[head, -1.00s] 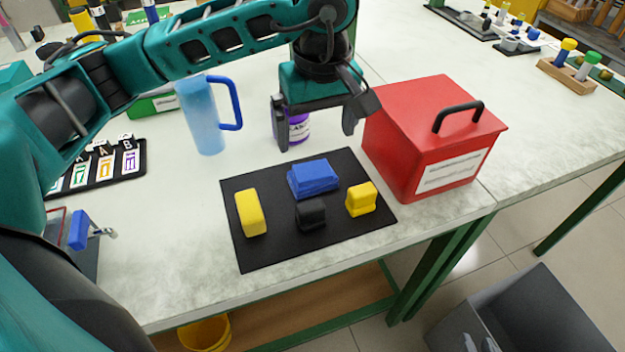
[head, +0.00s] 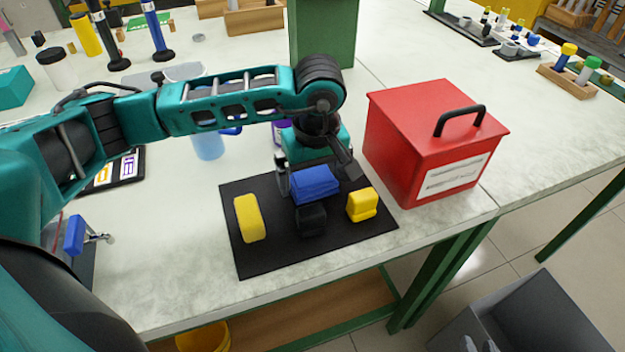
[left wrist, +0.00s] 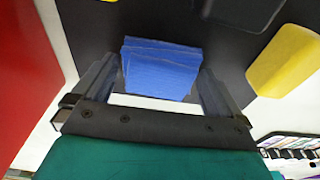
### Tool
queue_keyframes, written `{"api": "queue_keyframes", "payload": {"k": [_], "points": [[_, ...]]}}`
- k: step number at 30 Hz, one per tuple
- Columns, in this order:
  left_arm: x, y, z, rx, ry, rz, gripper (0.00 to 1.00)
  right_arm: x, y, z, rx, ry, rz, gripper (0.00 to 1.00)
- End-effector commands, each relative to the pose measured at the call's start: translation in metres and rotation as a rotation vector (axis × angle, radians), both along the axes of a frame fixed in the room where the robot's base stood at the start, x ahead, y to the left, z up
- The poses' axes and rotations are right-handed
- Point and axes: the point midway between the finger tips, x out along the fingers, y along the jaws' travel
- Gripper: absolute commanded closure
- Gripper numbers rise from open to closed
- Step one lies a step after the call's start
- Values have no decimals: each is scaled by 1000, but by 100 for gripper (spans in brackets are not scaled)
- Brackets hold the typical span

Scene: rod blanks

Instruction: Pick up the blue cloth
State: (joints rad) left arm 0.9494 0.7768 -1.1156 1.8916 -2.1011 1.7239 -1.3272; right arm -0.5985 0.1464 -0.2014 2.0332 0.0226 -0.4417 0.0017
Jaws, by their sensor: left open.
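The blue cloth (head: 316,184) is a folded block lying on the black mat (head: 270,250), behind a black block. In the left wrist view the cloth (left wrist: 160,68) sits between the fingers of my left gripper (left wrist: 158,88). In the head view my left gripper (head: 316,172) is low at the back of the cloth, with a finger on either side. The jaws are open, and I cannot tell whether a finger touches the cloth. My right gripper is not in view.
On the mat are a yellow block (head: 249,218) at left, another yellow block (head: 362,205) at right and the black block (head: 311,220) in front of the cloth. A red box (head: 430,140) with a black handle stands close at right. A blue mug (head: 208,146) stands behind left.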

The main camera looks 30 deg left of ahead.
Motion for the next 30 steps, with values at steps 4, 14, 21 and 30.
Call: {"api": "queue_keyframes", "payload": {"k": [4, 14, 21, 30], "points": [[0, 0, 0, 0, 0, 0, 7, 0, 1, 0, 4, -1, -1, 71], [0, 0, 1, -1, 1, 0, 38, 0, 1, 1, 5, -4, -1, 71], [0, 0, 1, -1, -1, 0, 38, 0, 0, 1, 2, -3, -1, 71], [1, 0, 28, -1, -4, 1, 38, -3, -2, 2, -7, 1, 3, 71]]}}
